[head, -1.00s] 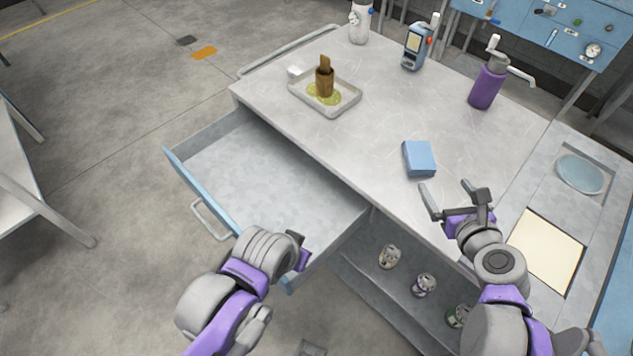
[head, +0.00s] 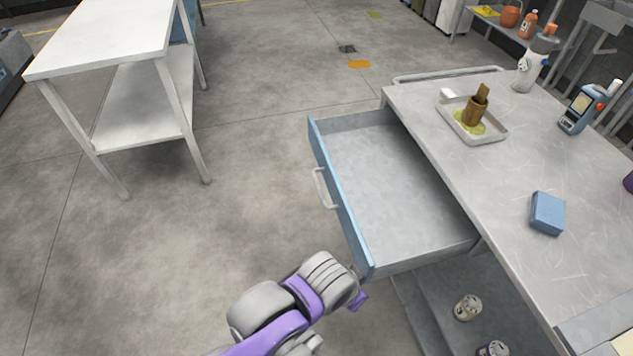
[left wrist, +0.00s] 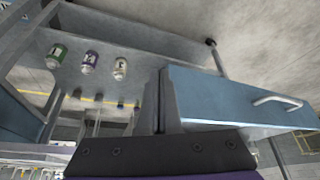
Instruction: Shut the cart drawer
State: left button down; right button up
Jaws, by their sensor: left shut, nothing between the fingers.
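The cart drawer (head: 400,170) stands pulled out from the cart, empty, in the head view. Its blue front (head: 338,195) faces left and has a pale bar handle (head: 322,188). My left gripper (head: 359,299) is by the near end of the drawer front; its fingers are mostly hidden behind my wrist. In the left wrist view the shut, empty fingers (left wrist: 165,100) show beside the end of the blue drawer front (left wrist: 235,97), with the handle (left wrist: 278,103) farther right. I cannot tell whether they touch the drawer. My right gripper is out of view.
Cans (head: 467,307) stand on the lower shelf. A white table (head: 110,40) is at left; floor before the drawer is clear.

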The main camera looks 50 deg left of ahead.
aim_at(397, 214)
jog(key=u, duration=1.55)
jog(key=i+j+z, duration=0.15)
jog(key=z, duration=0.2)
jog(key=i+j+z, duration=0.15)
jog(key=z, duration=0.2)
jog(key=j+z, duration=0.35)
jog(key=i, duration=0.05)
